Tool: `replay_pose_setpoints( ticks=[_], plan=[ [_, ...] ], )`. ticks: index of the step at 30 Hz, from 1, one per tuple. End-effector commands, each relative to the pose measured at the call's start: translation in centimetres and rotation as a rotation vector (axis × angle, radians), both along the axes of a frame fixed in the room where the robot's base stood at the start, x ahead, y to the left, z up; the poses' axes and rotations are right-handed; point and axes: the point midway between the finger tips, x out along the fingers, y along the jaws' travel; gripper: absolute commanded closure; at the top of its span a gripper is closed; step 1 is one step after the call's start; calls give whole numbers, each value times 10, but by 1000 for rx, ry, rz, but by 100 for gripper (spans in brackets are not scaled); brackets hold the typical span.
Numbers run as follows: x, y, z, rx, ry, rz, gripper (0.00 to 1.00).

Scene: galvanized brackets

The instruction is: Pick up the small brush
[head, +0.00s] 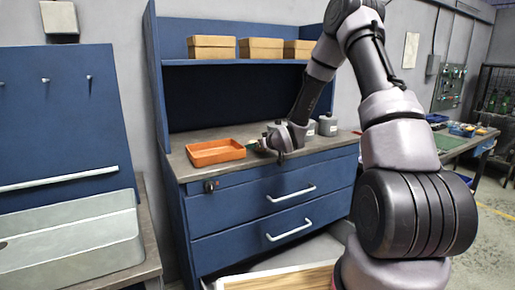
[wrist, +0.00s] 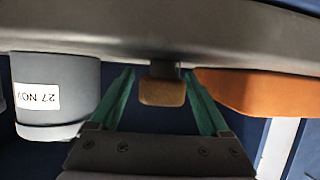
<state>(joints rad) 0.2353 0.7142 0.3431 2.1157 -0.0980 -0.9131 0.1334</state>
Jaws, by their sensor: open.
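The small brush seems to be the piece with a brown wooden end (wrist: 162,92) and a darker part against the worktop, seen upside down in the wrist view. My gripper (wrist: 158,74) is open, with one green finger on each side of this piece. Gaps show on both sides, wider on the left, so the fingers do not appear to grip it. In the head view my gripper (head: 262,146) is low over the worktop, right of the orange tray (head: 215,152). I cannot make out the brush there; my wrist likely hides it.
The orange tray's side (wrist: 255,93) is close to the right finger in the wrist view. A grey canister (wrist: 55,75) labelled "27 NOV" stands close to the left finger. Cardboard boxes (head: 260,48) sit on the shelf above the blue workbench (head: 250,205).

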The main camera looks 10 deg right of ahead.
Motion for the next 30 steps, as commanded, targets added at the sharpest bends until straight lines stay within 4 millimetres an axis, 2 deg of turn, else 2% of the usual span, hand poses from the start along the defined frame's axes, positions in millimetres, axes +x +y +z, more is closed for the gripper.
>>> replay_pose_setpoints(
  ticks=[2,3,5,6,9,16,20,30],
  plan=[
    [0,0,0,0,0,0,20],
    [0,0,0,0,0,0,28],
    [0,0,0,0,0,0,51],
    [0,0,0,0,0,0,66],
    [0,0,0,0,0,0,100],
    [0,0,1,0,0,0,100],
    [0,-1,11,0,-2,-1,100],
    [0,-1,77,-2,-5,-1,100]
  ],
)
